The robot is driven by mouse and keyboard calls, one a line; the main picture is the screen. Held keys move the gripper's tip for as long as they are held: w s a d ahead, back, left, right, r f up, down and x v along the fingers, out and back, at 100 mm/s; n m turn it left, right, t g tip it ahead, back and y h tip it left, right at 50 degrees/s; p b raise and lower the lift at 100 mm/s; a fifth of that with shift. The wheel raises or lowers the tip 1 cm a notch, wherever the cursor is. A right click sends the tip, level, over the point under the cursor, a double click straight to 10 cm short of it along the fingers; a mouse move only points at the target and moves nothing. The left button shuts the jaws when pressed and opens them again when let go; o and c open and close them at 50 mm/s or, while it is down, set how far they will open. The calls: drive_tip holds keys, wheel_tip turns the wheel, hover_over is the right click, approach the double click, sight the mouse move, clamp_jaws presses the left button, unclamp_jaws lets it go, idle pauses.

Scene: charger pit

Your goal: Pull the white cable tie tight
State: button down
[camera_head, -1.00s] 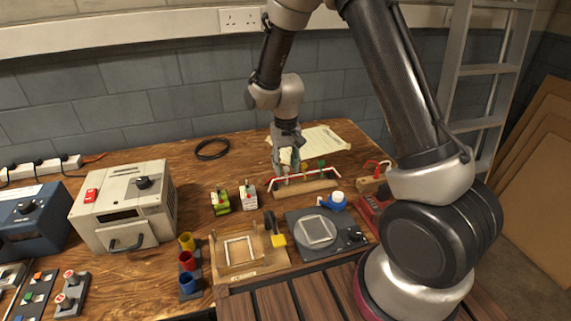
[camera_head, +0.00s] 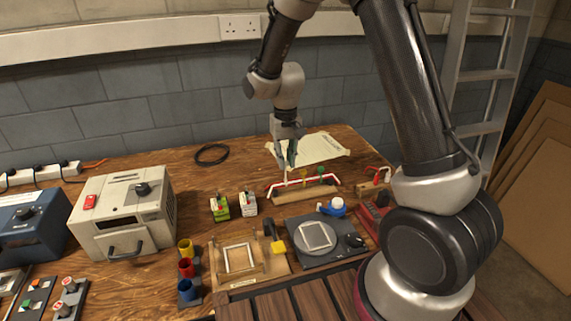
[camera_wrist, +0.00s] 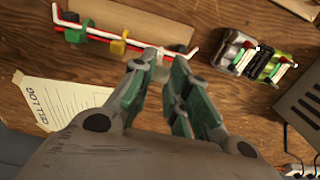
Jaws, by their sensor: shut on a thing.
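A red and white wire bundle (camera_head: 312,180) stretches above a wooden block (camera_head: 305,194) at the back of the bench. In the wrist view the bundle (camera_wrist: 95,37) carries a green tie (camera_wrist: 74,34), a yellow tie (camera_wrist: 118,46) and the white cable tie (camera_wrist: 149,56), which sits nearest my fingertips. My gripper (camera_head: 286,166) points down over the bundle's left part. In the wrist view my gripper (camera_wrist: 160,67) is shut on the white tie; its fingertips mostly hide the held part. How tight the loop is cannot be told.
A paper log (camera_head: 318,148) lies behind the bundle. A black cable coil (camera_head: 212,154) is at the back left. Two small connector blocks (camera_head: 220,207) (camera_head: 248,204) stand left of the wooden block. A blue bottle (camera_head: 333,207) and a scale (camera_head: 335,246) are in front.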

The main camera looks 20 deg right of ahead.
drive_tip(key=c, duration=1.4)
unclamp_jaws()
drive_tip(key=shift+o, duration=0.2)
wheel_tip(320, 180, up, 12)
drive_tip(key=s+d+r+t, duration=0.1)
drive_tip(key=s+d+r, duration=0.2)
drive_tip(key=s, duration=0.6)
drive_tip(key=s+d+r+t, duration=0.2)
drive_tip(key=s+d+r, duration=0.2)
drive_tip(key=s+d, duration=0.3)
drive_tip(key=s+d+r+t, duration=0.1)
drive_tip(key=s+d+r, duration=0.3)
drive_tip(key=s, duration=0.7)
drive_tip(key=shift+d+r, duration=0.15)
drive_tip(key=shift+d, duration=0.25)
